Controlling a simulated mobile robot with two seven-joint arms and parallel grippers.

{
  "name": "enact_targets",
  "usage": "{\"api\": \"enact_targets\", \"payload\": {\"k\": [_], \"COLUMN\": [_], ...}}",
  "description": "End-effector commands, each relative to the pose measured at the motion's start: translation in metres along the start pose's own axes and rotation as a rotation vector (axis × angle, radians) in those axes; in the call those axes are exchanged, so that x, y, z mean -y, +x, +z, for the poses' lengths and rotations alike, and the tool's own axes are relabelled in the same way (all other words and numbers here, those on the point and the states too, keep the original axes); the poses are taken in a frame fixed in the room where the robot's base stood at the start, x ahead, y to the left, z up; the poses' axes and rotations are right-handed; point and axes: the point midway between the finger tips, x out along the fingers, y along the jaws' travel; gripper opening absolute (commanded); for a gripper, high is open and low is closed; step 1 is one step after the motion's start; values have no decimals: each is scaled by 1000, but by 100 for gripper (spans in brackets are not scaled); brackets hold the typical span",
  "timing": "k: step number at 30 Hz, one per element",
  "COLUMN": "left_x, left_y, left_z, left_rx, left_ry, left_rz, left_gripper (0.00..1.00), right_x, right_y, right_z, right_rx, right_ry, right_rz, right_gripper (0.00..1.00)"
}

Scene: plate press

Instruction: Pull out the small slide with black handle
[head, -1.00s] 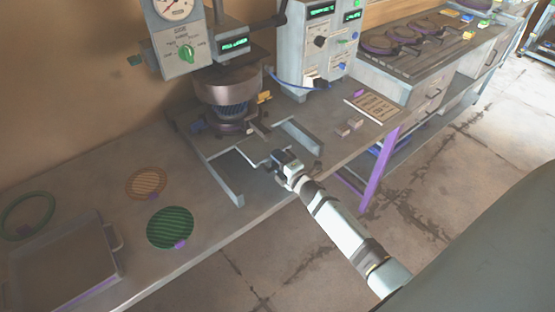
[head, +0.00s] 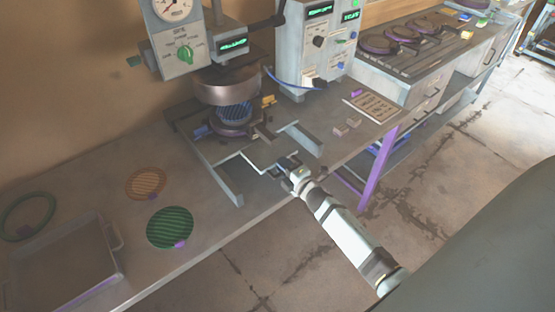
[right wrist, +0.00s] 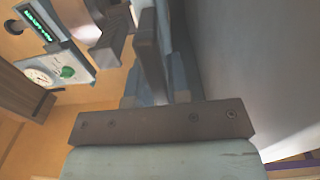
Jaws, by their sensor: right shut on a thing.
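The press (head: 228,88) stands at the back of the bench, with a blue ribbed piece (head: 233,113) under its round head. The small slide (head: 262,157) is a flat plate with light edges, in front of the press between two grey rails. My right gripper (head: 291,166) is at the front end of this slide. In the right wrist view my fingers (right wrist: 156,85) are closed around a dark upright bar, the black handle (right wrist: 150,50). In the head view the gripper mostly hides the handle. My left gripper is not in view.
A grey rail (head: 220,180) lies left of the slide and another (head: 304,138) right of it. Green (head: 168,227) and orange (head: 146,183) discs lie to the left, beside a grey tray (head: 110,268). The floor in front of the bench is clear.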

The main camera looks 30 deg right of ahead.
Motion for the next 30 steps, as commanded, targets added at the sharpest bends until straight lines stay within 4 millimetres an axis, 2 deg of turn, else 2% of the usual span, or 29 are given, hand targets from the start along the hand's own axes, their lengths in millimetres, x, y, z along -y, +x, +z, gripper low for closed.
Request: {"api": "enact_targets", "payload": {"k": [1, 6, 15, 21, 30], "left_x": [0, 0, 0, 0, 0], "left_y": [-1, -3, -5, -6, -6], "left_z": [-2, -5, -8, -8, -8], "left_rx": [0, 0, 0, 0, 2], "left_ry": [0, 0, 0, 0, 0], "left_rz": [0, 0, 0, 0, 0], "left_gripper": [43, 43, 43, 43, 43], "right_x": [5, 5, 6, 6, 7], "right_y": [-14, -54, -113, -135, -143], "right_z": [-1, -1, -1, -1, -1], "right_rx": [1, 2, 2, 3, 2], "right_ry": [-1, 0, -1, 0, -2], "right_rz": [-12, -14, -15, -14, -15], "right_gripper": [0, 0, 0, 0, 0]}}
